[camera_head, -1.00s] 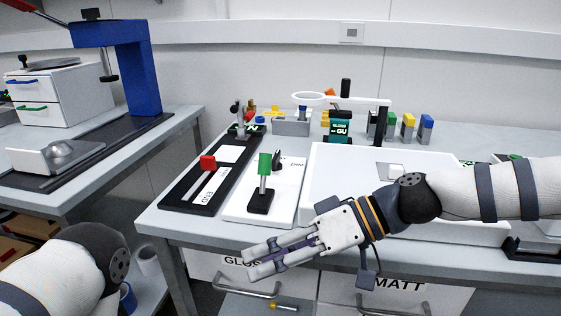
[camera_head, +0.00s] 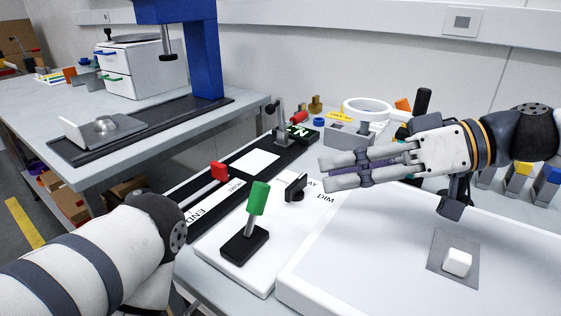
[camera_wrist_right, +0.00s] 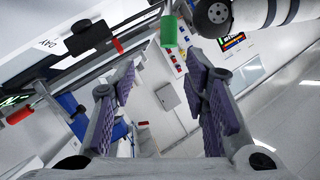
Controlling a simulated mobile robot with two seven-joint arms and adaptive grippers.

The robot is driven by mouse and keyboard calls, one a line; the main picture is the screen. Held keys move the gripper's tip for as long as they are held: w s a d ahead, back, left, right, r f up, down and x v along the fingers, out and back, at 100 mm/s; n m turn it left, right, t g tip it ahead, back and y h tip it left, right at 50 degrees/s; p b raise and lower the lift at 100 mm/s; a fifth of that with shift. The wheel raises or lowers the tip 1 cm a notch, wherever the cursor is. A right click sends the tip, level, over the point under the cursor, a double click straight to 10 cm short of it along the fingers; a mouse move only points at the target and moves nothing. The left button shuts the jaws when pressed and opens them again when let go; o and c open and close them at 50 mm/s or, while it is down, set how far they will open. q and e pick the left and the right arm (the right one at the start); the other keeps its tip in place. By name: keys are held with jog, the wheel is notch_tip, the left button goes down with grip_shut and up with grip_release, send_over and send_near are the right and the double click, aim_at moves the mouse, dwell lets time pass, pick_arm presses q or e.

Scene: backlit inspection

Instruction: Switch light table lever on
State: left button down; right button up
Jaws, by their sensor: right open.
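A lever with a green grip (camera_head: 258,198) stands on a black base (camera_head: 245,244) on a white panel, its grip leaning slightly right in the head view. The green grip also shows in the right wrist view (camera_wrist_right: 168,31), beyond the gap between the fingers. My right gripper (camera_head: 328,171) is open and empty, its fingers pointing left, above the panel's far right part and apart from the lever. Its spread fingers show in the wrist view (camera_wrist_right: 160,75). The white light table (camera_head: 340,265) lies right of the panel. My left arm shows at lower left; its gripper is out of view.
A black knob (camera_head: 296,187) stands on the panel beyond the lever. A red-gripped lever (camera_head: 219,171) stands on the black strip to the left. A white block (camera_head: 457,262) sits on a grey pad on the light table. A side bench (camera_head: 155,140) holds a blue stand.

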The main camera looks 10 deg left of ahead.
aim_at(260, 191)
jog(key=shift+s+a+f, duration=0.25)
jog(key=shift+s+a, duration=0.15)
jog(key=shift+a, duration=0.2)
jog(key=shift+s+a+f, duration=0.2)
jog(key=shift+s+a, duration=0.2)
jog(key=shift+a, duration=0.2)
jog(key=b+x, duration=0.1)
jog(key=x, duration=0.7)
jog(key=shift+a+f+b, duration=0.1)
jog(key=shift+a+b, duration=0.3)
jog(key=shift+a, duration=0.3)
pick_arm(q)
jog(key=s+f, duration=0.2)
jog(key=s, duration=0.1)
jog(key=shift+g, duration=0.4)
pick_arm(e)
jog(key=shift+c, duration=0.2)
grip_shut()
